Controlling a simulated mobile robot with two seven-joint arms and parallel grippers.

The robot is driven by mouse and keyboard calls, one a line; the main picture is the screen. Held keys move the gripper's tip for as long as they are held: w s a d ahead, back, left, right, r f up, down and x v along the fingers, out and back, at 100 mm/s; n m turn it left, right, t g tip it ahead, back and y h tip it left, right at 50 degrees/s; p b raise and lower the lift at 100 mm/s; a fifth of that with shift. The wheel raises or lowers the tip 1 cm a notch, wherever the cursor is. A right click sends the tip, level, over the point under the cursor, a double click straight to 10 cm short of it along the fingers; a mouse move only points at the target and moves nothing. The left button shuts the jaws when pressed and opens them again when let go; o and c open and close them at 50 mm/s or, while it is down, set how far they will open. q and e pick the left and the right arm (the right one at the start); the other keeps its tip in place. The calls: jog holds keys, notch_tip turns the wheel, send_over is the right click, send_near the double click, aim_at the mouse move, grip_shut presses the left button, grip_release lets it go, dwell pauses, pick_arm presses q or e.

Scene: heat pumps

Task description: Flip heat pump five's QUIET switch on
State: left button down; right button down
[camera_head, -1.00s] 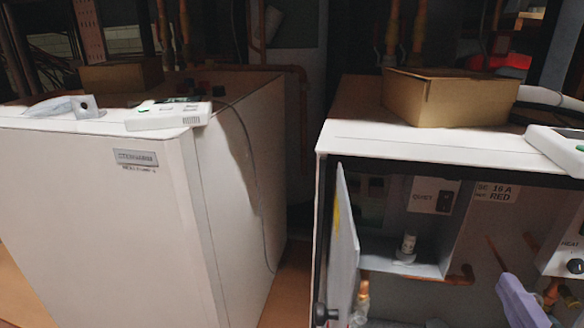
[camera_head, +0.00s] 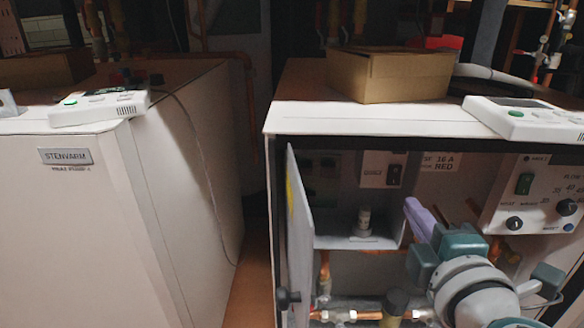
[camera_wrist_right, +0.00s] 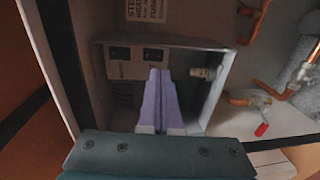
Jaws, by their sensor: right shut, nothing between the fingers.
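The open white heat pump (camera_head: 380,118) stands on the right in the head view; I cannot read a number on it. Inside is a grey recess with the dark QUIET switch (camera_head: 394,175) on its back wall, its label to the left. I cannot tell its position. In the wrist view two dark switches (camera_wrist_right: 120,53) (camera_wrist_right: 153,55) show on that wall. My right gripper (camera_head: 411,204) is shut and empty, its lilac fingers at the recess's right side in the head view. In the wrist view its tips (camera_wrist_right: 156,71) lie just below the second switch, apparently apart from it. My left gripper is out of view.
The open door (camera_head: 298,235) stands left of the recess. A white valve-like fitting (camera_head: 364,222) sits on the recess floor. A control panel (camera_head: 535,195) with knobs is at right. A cardboard box (camera_head: 388,76) and a white controller (camera_head: 525,118) lie on top. Copper pipes run below.

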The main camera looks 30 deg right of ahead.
aim_at(394, 183)
jog(key=b+x, duration=0.1)
jog(key=x, duration=0.6)
